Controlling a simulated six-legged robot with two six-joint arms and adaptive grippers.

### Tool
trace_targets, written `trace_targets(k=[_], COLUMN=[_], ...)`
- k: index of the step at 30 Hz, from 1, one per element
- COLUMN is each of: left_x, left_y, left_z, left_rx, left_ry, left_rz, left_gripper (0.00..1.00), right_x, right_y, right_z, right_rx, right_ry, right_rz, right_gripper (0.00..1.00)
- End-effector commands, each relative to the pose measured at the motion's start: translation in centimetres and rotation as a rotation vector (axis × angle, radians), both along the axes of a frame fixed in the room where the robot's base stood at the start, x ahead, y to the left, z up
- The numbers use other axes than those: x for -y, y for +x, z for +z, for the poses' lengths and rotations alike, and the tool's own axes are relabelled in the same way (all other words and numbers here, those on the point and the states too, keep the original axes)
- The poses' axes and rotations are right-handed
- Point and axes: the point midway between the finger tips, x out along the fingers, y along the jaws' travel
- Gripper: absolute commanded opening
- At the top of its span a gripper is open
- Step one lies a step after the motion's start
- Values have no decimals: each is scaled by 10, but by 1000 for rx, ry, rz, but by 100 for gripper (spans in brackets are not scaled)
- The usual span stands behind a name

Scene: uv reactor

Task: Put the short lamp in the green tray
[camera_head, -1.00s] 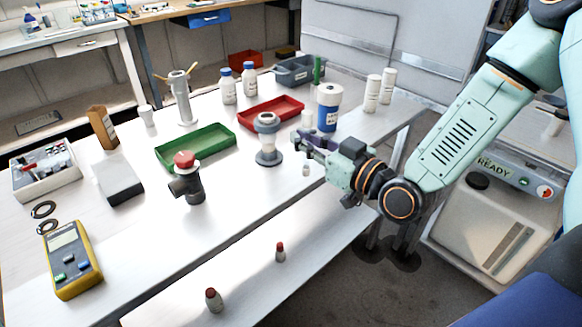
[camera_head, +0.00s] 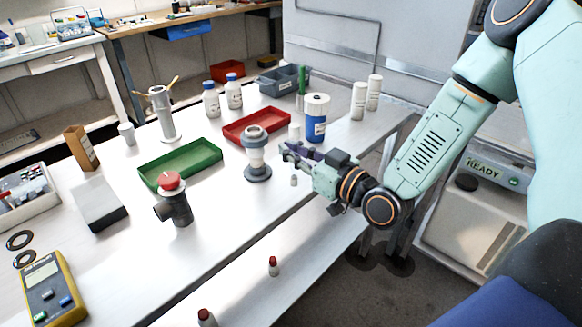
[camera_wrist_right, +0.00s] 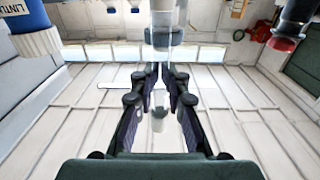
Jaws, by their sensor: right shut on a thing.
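The green tray (camera_head: 182,163) lies empty on the white table, left of centre in the head view. My right gripper (camera_head: 289,152) is shut on a slim pale upright piece, which I take as the short lamp (camera_head: 294,131). Its white top shows above the fingers and its small lower end below them. In the right wrist view the fingertips (camera_wrist_right: 160,68) meet around the clear, whitish lamp (camera_wrist_right: 164,35). I cannot tell whether its lower end touches the table. My left gripper is not in view.
A grey-and-white flanged column (camera_head: 257,160) stands just left of the gripper, between it and the green tray. A red-capped dark fitting (camera_head: 175,200) stands before the tray. A red tray (camera_head: 262,125) and a blue-labelled tub (camera_head: 316,118) are behind.

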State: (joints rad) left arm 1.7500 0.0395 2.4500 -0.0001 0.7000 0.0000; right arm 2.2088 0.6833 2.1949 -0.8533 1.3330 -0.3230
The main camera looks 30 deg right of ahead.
Motion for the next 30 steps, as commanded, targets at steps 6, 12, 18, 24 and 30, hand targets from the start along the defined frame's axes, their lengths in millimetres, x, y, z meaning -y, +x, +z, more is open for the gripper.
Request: trace_targets(k=[6, 12, 18, 24, 30], left_x=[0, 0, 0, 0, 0], left_y=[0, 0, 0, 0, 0], left_z=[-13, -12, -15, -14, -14], left_rx=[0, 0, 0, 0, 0], left_ry=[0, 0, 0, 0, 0], left_rz=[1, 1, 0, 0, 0], left_gripper=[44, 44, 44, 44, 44], right_x=[-2, -2, -2, -2, -2], right_y=[1, 3, 3, 3, 3], right_z=[-32, -32, -36, -35, -35], right_rx=[-2, -1, -2, -2, -2], right_ry=[-3, -1, -2, -2, -2], right_rz=[3, 2, 2, 2, 2], right_gripper=[0, 0, 0, 27, 38])
